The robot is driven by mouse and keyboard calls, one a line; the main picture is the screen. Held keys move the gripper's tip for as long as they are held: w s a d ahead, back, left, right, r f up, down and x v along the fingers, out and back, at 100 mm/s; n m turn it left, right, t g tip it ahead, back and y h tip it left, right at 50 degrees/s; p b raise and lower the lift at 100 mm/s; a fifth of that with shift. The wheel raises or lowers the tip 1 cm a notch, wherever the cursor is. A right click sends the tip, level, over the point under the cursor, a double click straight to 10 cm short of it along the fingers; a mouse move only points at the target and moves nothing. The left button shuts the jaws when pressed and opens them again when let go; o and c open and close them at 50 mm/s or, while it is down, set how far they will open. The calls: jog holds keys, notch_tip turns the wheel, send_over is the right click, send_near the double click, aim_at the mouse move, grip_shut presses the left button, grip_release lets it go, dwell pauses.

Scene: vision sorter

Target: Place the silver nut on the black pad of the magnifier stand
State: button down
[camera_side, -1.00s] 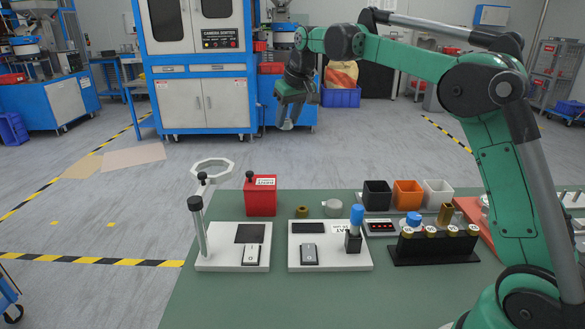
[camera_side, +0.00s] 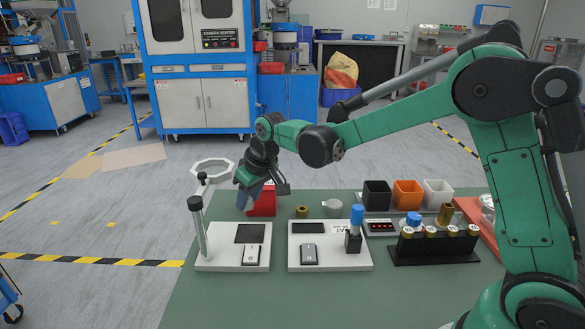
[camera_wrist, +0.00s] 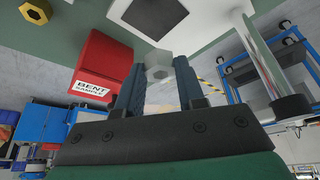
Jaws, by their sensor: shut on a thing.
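My gripper (camera_side: 243,203) is shut on the silver nut (camera_wrist: 158,65); in the wrist view the nut sits between the two fingertips (camera_wrist: 157,75). In the side view the nut cannot be made out. The magnifier stand has a white base (camera_side: 208,260), a post and a pale ring lens (camera_side: 213,165). Its black pad (camera_side: 250,234) is bare, and it also shows in the wrist view (camera_wrist: 147,15), beyond the nut. My gripper is above the table's far side, near the stand, with the nut apart from the pad.
The stand's post (camera_side: 198,230) rises left of the pad. A brass nut (camera_side: 302,211) and a second white base (camera_side: 330,262) are to the right.

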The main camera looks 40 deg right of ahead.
aim_at(248, 232)
notch_tip(248, 232, down, 6)
jog(key=shift+f, duration=0.25)
jog(key=shift+f, duration=0.1)
jog(key=c, duration=0.5)
grip_release()
jog(key=shift+c, duration=0.2)
jog(key=a+v, duration=0.1)
jog(key=v, duration=1)
jog(key=s+d+r+m+t, duration=0.1)
jog(key=s+d+t, duration=0.1)
jog(key=s, duration=1.1)
jog(key=shift+s+r+m+t+h, duration=0.2)
jog(key=shift+r+m+t+h, duration=0.05)
jog(key=shift+m+t+h, duration=0.05)
